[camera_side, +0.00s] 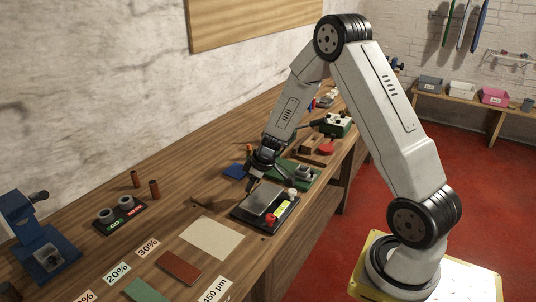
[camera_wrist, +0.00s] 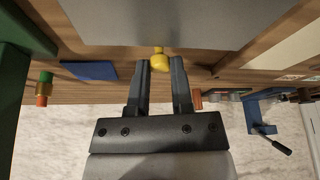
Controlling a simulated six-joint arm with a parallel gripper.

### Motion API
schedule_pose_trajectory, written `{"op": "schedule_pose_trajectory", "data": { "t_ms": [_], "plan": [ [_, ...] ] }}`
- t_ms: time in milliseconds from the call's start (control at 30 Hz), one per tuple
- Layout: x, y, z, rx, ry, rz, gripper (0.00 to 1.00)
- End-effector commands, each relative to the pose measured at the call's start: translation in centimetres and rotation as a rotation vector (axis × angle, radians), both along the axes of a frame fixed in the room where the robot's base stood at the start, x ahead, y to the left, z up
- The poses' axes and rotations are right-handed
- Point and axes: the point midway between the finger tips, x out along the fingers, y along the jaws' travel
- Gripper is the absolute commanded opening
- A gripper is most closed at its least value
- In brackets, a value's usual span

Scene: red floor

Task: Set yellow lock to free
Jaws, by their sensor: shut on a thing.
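The yellow lock (camera_wrist: 159,61) is a small rounded knob at the edge of a grey plate (camera_wrist: 165,20) in the wrist view. My gripper (camera_wrist: 160,68) has one finger on each side of the lock and is shut on it. In the side view my gripper (camera_side: 253,186) points down at the far left end of a black device (camera_side: 241,213) with the grey plate (camera_side: 262,198) on top. There the lock is hidden or too small to make out.
The device also carries a red knob (camera_side: 270,218) and a white knob (camera_side: 292,191) at its right. A pale sheet (camera_side: 211,238) lies in front on the bench.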

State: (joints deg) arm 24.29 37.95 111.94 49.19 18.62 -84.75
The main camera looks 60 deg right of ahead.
Motion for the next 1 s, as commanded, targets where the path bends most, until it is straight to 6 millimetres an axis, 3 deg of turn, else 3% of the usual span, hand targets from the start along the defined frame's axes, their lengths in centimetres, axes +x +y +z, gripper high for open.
{"op": "schedule_pose_trajectory", "data": {
  "t_ms": [200,533,567,667,1000],
  "plan": [
    [0.1,2.9,0.1,0.000,-0.002,0.003,0.00],
    [0.1,3.5,0.1,0.004,-0.001,0.004,0.00],
    [0.1,3.5,0.0,0.004,-0.001,0.004,0.30],
    [0.1,3.5,0.0,0.004,-0.001,0.005,0.62],
    [0.0,3.3,0.1,0.001,-0.002,0.001,0.64]
  ]
}}
